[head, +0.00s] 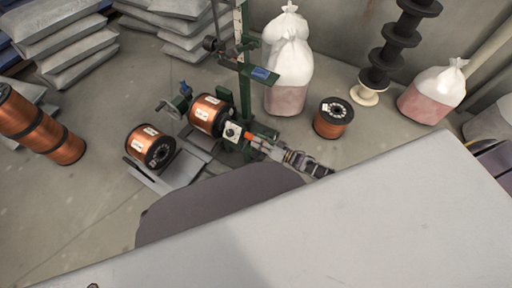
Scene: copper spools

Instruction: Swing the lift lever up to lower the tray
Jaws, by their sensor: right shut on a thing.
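A green lift stand (243,60) stands upright at the centre, with a copper spool (207,114) mounted at its left. A flat grey tray (180,172) sits low in front of it, with another copper spool (146,142) on its left part. The lift lever (264,144), orange-red, extends from the stand's base toward the lower right. My right gripper (283,155) comes in from the right and is shut on the lever's outer end. Its fingertips are small in this view. My left gripper is not in view.
A loose copper spool (332,118) stands right of the stand. White-topped sacks (289,65) and a stack of black spools (391,50) are behind. Grey bags (62,45) and stacked copper spools (38,127) are at left. The floor at lower left is clear.

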